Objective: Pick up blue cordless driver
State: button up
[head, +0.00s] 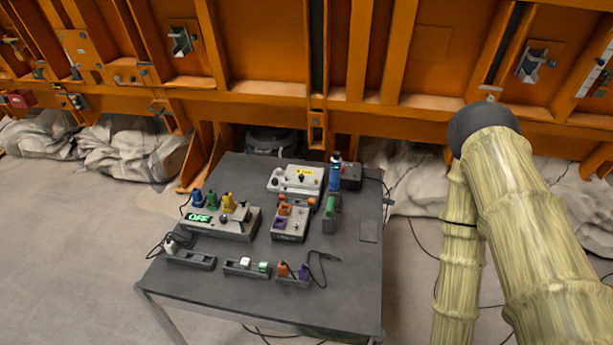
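A slim upright blue tool with a dark top (335,173) stands near the back right of the dark grey table (235,295). It looks like the blue cordless driver, but it is too small to be certain. A dark box (351,177) is just to its right, and it cannot be told whether they touch. A green-topped dark block (331,210) is just in front of it. My gripper is not in view.
Two control boxes (225,224) (297,180), an orange and purple button box (290,224), and low trays (191,260) with cables crowd the table. The front of the table is clear. An orange steel frame (260,60) rises behind, with crumpled grey sheeting (130,150) at its foot.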

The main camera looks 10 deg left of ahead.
aim_at(335, 167)
jog(key=u, duration=0.05)
jog(key=k, duration=0.5)
jog(key=u, duration=1.65)
jog(key=i, duration=0.9)
jog(key=z, duration=1.85)
